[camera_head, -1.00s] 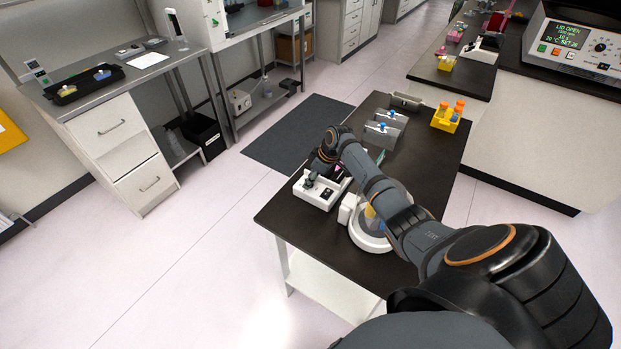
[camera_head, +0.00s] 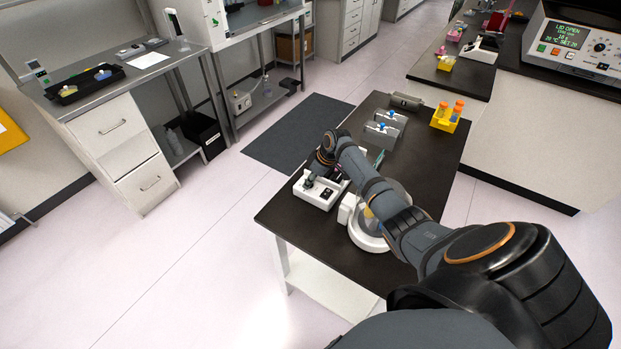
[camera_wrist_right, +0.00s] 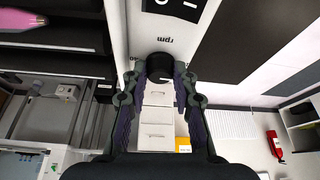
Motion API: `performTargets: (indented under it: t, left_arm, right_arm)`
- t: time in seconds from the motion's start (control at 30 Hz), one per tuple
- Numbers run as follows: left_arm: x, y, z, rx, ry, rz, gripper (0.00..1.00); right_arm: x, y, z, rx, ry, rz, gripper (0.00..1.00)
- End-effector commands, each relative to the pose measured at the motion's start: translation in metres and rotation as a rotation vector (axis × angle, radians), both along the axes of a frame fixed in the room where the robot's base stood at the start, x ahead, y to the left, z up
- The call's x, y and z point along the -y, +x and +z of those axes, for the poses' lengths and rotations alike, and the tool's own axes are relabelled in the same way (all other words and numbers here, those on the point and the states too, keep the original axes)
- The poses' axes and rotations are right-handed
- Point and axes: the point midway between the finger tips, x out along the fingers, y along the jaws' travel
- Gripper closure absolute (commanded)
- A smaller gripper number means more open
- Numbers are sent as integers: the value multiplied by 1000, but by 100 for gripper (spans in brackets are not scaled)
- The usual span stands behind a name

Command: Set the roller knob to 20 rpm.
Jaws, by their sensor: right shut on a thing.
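The white roller base (camera_head: 318,196) sits near the left corner of the dark table in the head view. My right arm reaches over the table, and my right gripper (camera_head: 309,180) is at this base. In the right wrist view the black knob (camera_wrist_right: 160,66) sits between the fingertips of my right gripper (camera_wrist_right: 158,84), just below the "rpm" label (camera_wrist_right: 169,41) on the white panel. The gripper is shut on the knob. The knob's pointer and the dial setting cannot be read. My left gripper is not in view.
A round white device (camera_head: 366,234) stands close beside the base, under my right forearm. Grey racks with blue items (camera_head: 384,128) and a yellow rack (camera_head: 446,121) with orange-capped tubes stand farther back on the table (camera_head: 425,165). The table's front left corner is bare.

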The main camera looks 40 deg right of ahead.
Motion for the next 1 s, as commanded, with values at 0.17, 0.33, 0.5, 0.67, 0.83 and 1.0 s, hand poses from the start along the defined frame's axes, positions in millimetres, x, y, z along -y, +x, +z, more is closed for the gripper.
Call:
performTargets:
  t: [0.17, 0.33, 0.5, 0.67, 0.83, 1.0]
  left_arm:
    - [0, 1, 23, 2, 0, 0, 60]
    - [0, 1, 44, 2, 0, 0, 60]
    - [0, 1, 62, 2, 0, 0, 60]
    - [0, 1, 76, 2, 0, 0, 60]
    - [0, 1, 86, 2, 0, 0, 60]
    - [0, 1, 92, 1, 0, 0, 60]
  right_arm:
    - [-2, -1, 6, -1, 1, -111, 100]
    - [-3, -1, 7, 0, 3, -263, 100]
    - [-5, -1, 6, 0, 3, -425, 100]
    - [-5, -1, 5, 0, 2, -573, 100]
    - [-6, 0, 4, 1, 2, -715, 100]
    - [-6, 1, 3, 3, 1, -830, 100]
